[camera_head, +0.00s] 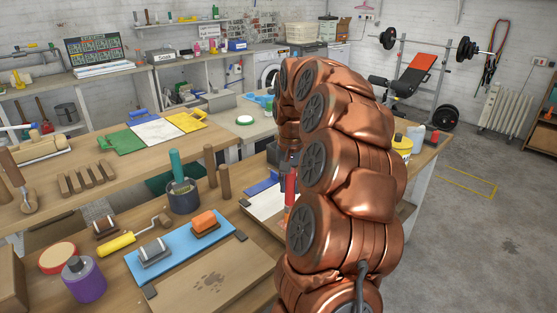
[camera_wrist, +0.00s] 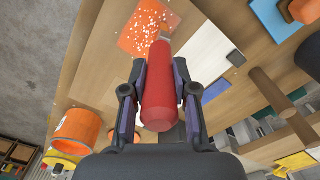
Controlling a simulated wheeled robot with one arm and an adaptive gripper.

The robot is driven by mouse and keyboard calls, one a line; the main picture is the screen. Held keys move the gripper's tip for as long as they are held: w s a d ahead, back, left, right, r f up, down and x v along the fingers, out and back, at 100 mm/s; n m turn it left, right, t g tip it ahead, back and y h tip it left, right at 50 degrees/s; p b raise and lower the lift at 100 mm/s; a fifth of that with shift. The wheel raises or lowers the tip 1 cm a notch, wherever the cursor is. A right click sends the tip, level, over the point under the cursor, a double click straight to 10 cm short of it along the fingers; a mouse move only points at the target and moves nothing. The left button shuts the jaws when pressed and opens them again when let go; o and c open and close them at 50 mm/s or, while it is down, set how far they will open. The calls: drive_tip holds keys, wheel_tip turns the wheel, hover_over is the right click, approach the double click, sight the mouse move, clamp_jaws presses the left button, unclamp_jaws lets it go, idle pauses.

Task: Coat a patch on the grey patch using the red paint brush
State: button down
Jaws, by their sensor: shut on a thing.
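My gripper (camera_wrist: 160,70) is shut on the red paint brush (camera_wrist: 160,98), holding it by its thick red handle. The brush also shows as a red strip (camera_head: 290,190) beside my copper arm in the head view. Its bristle end is mostly hidden behind the handle, so I cannot tell whether it touches the surface. A pale grey-white patch (camera_wrist: 200,48) lies on the bench between a white-speckled orange patch (camera_wrist: 135,38) and a blue patch (camera_wrist: 216,90). In the head view the pale patch (camera_head: 265,206) is partly hidden by my arm.
An orange pot (camera_wrist: 80,128) stands near the bench edge. A dark pot (camera_head: 184,196) with a teal handle and wooden pegs (camera_head: 223,182) stand left of the pale patch. A blue tray (camera_head: 178,260) holds two brushes.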

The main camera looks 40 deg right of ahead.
drive_tip(key=a+r+p, duration=0.1)
drive_tip(key=a+r, duration=0.3)
drive_tip(key=r, duration=0.4)
idle(0.6)
idle(0.4)
